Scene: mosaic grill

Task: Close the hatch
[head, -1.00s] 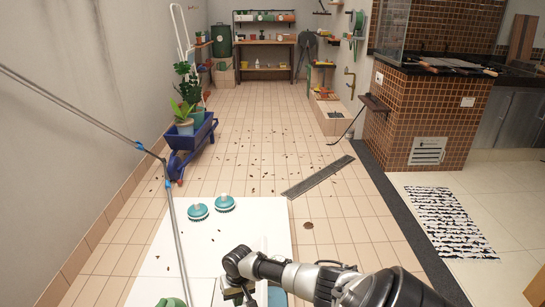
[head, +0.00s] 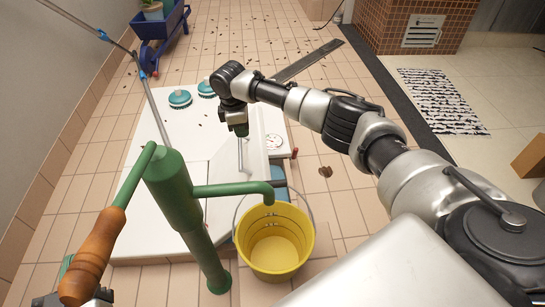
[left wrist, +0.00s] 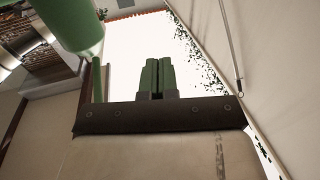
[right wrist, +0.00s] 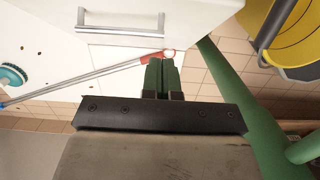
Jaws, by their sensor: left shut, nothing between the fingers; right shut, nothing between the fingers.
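The hatch appears as a white panel (head: 224,166) on the low white platform (head: 150,200) in the head view. Its grey bar handle (head: 240,155) also shows in the right wrist view (right wrist: 122,31). I cannot tell how far the hatch stands open. My right gripper (head: 241,131) is shut and empty, close above the panel by the handle. Its green fingertips (right wrist: 161,75) are together in the right wrist view. My left gripper (left wrist: 157,75) is shut and empty, beside a green cylinder. In the head view the left arm is mostly hidden at the lower left.
A green pump (head: 176,195) with a wooden handle (head: 91,258) stands in front of the platform. A yellow bucket (head: 274,240) sits under its spout. Teal round brushes (head: 180,98) lie on the platform's far part. Tiled floor (head: 335,205) is open to the right.

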